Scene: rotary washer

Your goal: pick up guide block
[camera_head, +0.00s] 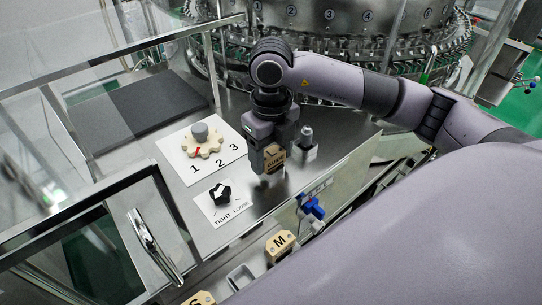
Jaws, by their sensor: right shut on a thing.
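My right gripper (272,163) points down over the steel worktop, right of the numbered dial. It is shut on a tan guide block (274,158) with dark lettering, which is partly hidden by the fingers. I cannot tell whether the block touches the worktop. Another tan block marked M (280,243) sits lower down near the front edge, and a tan block marked S (201,299) is cut off at the bottom edge. My left gripper is not in view.
A beige dial (203,145) and a black knob (220,192) sit on white labels left of the gripper. Blue fittings (314,208) are at the front edge. The rotary washer (350,40) stands behind. A glass-panelled door with a handle (148,240) is at left.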

